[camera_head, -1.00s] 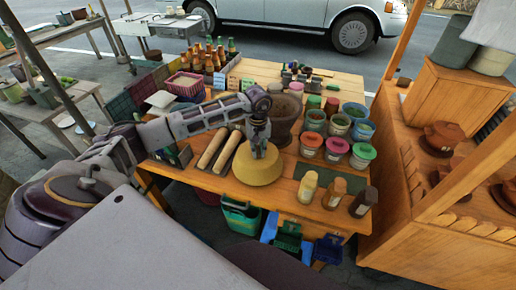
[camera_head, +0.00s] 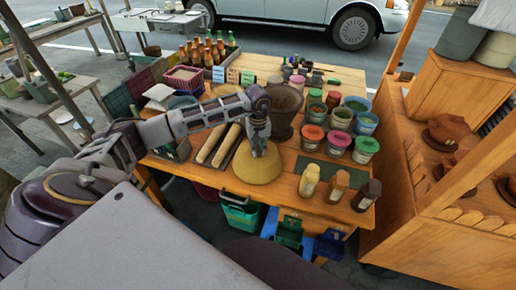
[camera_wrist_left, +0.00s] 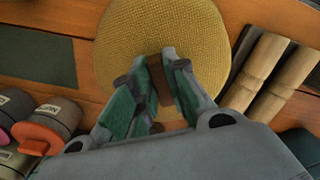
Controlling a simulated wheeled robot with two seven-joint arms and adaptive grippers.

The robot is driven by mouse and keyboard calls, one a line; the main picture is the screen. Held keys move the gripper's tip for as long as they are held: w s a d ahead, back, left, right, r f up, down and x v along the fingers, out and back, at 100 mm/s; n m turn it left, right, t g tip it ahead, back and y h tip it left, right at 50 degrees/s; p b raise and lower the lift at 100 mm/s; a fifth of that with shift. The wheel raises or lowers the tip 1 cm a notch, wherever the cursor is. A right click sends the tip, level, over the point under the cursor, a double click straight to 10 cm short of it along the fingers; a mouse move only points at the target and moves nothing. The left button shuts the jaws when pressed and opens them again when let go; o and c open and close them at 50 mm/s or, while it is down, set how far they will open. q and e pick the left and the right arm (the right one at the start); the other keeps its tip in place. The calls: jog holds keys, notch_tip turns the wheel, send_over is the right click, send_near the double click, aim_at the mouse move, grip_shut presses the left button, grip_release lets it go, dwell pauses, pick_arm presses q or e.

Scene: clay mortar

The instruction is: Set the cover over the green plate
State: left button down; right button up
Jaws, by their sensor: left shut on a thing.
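The cover (camera_head: 257,170) is a round, yellow woven dome at the front of the wooden table. It also fills the top middle of the left wrist view (camera_wrist_left: 125,35). My left gripper (camera_head: 259,150) reaches down onto its top. In the wrist view my left gripper (camera_wrist_left: 165,75) is shut on the cover's brown handle. The cover sits at or very near the table surface; I cannot tell if it touches. The green plate is not visible; the cover may hide it. My right gripper is not in view.
Two rolling pins (camera_head: 219,145) lie just left of the cover. A large brown mortar (camera_head: 284,110) stands behind it. Several lidded jars (camera_head: 338,140) stand to the right, with three bottles (camera_head: 337,187) at the front right. A dark green mat (camera_head: 325,170) lies between them.

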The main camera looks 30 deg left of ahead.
pick_arm(q)
jog(key=c, duration=1.3)
grip_release()
jog(key=shift+r, duration=0.7)
notch_tip(320, 180, up, 11)
jog(key=shift+f, duration=0.15)
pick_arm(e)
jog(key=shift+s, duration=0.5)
